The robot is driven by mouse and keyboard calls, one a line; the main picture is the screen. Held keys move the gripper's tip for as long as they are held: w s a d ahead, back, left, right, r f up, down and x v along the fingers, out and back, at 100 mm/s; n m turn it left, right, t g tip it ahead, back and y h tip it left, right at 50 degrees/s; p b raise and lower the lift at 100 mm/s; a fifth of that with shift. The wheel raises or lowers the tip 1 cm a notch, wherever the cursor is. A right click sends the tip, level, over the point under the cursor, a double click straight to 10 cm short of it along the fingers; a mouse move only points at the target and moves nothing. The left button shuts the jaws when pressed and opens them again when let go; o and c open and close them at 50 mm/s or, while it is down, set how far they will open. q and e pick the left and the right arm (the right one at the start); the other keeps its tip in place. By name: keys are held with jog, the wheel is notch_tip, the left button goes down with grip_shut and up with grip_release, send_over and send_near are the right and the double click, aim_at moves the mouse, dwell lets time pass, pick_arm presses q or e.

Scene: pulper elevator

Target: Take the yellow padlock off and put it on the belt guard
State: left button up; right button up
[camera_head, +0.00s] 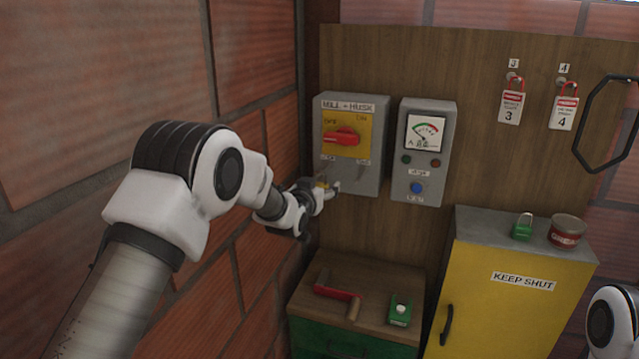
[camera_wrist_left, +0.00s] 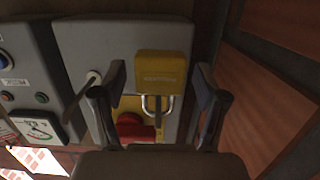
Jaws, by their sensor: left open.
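The yellow padlock (camera_wrist_left: 162,68) shows in the left wrist view, in front of the grey switch box (camera_head: 357,183) labelled MILL + HUSK. Its metal shackle meets a dark bar near the red rotary switch (camera_wrist_left: 135,127); I cannot tell how it is hooked there. My left gripper (camera_wrist_left: 160,90) is open, one finger on each side of the padlock, with gaps visible. In the head view the left gripper (camera_head: 326,190) is at the box's lower left and largely hides the padlock. I cannot tell which thing is the belt guard. My right gripper is not in view.
A yellow cabinet (camera_head: 505,315) labelled KEEP SHUT carries a green padlock (camera_head: 522,228) and a red tin (camera_head: 567,232). A brick wall (camera_head: 255,60) stands close on the left.

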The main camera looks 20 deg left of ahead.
pick_arm(q)
jog(key=shift+d, duration=0.15)
jog(key=shift+c, duration=1.3)
jog(key=c, duration=1.1)
jog(key=shift+o, duration=0.2)
